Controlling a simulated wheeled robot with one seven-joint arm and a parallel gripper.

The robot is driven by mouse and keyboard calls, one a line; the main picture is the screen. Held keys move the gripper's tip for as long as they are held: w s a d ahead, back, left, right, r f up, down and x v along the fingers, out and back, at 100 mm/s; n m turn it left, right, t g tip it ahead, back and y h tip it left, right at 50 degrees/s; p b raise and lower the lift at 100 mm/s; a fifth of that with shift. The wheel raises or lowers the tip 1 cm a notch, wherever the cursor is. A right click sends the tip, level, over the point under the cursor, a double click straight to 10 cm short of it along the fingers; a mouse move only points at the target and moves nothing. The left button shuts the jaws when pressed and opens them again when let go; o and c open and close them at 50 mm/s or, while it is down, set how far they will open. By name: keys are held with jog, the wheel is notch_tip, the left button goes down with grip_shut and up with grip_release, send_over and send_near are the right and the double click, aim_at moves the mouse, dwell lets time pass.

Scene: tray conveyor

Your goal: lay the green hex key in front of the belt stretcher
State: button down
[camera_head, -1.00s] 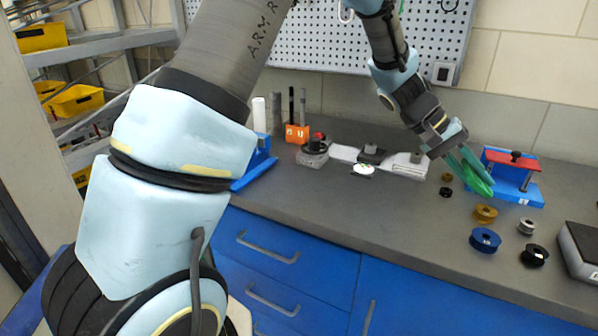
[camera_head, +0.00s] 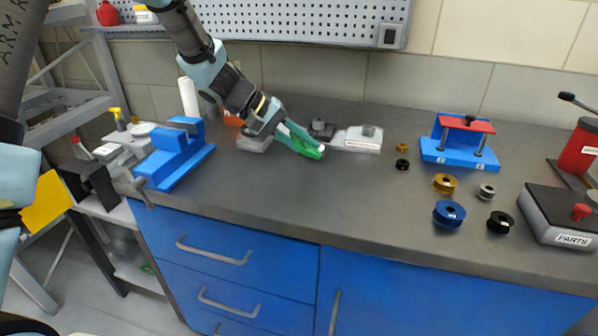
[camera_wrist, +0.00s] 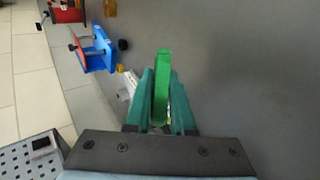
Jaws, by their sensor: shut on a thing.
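My gripper (camera_head: 302,145) is shut on the green hex key (camera_head: 313,153), whose bright green end shows past the teal fingers. In the wrist view the hex key (camera_wrist: 161,85) stands as a long green bar between the two fingers. The fingertips are low over the bench, left of the white and grey device with a black knob (camera_head: 362,138) and partly covering it. A blue stand with a red crossbar (camera_head: 455,155) is at the back right. No label shows which of these is the belt stretcher. I cannot tell if the key touches the bench.
A blue vise-like fixture (camera_head: 172,158) stands at the left. The dark bench top (camera_head: 300,195) is clear at front centre.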

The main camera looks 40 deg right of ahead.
jog(key=shift+s+f+b, duration=0.1)
jog(key=shift+f+b, duration=1.4)
jog(key=shift+b, duration=0.05)
jog(key=c, duration=0.9)
grip_release()
jog(key=shift+r, duration=0.1)
jog(key=shift+p+v, duration=1.15)
jog(key=shift+v, duration=2.8)
jog(key=r+p, duration=0.1)
jog(key=r, duration=0.1)
jog(key=w+a+r+p, duration=0.1)
jog(key=r+p, duration=0.1)
jog(key=r, duration=0.1)
jog(key=r+p, duration=0.1)
jog(key=r, duration=0.2)
jog(key=shift+w+a, duration=0.25)
jog(key=shift+a, duration=0.15)
